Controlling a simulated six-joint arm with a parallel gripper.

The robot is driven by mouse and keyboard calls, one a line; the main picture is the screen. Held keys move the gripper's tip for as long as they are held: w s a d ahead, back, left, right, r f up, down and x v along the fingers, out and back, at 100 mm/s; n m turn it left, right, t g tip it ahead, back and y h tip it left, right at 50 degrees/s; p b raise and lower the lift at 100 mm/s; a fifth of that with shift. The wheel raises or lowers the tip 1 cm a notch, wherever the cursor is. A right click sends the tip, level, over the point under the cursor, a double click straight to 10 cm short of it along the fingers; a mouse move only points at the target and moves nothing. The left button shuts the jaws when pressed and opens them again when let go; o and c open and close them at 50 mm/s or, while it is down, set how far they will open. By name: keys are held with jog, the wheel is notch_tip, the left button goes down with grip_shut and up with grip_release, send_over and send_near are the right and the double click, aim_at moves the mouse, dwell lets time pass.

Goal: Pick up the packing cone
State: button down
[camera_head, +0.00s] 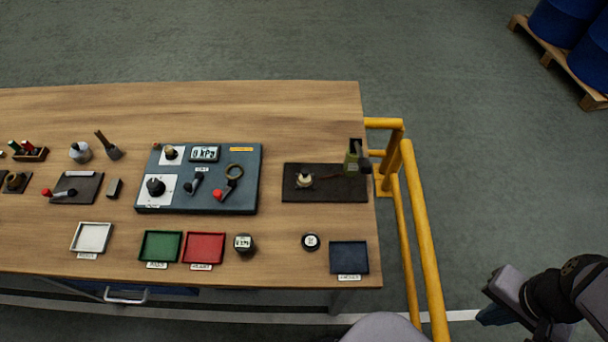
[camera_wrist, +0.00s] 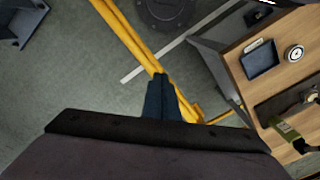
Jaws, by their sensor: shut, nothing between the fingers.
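I cannot tell for certain which piece is the packing cone. One candidate is a small pale, brass-toned fitting (camera_head: 304,180) on the dark mat (camera_head: 340,194) at the table's right end; it also shows at the right edge of the wrist view (camera_wrist: 312,97). Another is a small grey cone-like pot (camera_head: 80,152) at the far left of the table. My gripper (camera_head: 488,316) is beyond the yellow rail, off the table to the right, over the floor. In the wrist view its dark fingers (camera_wrist: 163,82) are together, with nothing between them.
A yellow rail (camera_head: 422,240) stands between my gripper and the table (camera_head: 290,110). A blue tray (camera_head: 349,257), green tray (camera_head: 161,246) and red tray (camera_head: 204,248) line the front. A control panel (camera_head: 225,190) fills the middle.

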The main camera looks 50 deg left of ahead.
jog(key=c, duration=2.4)
grip_release()
jog(key=shift+c, duration=0.2)
jog(key=o, duration=0.9)
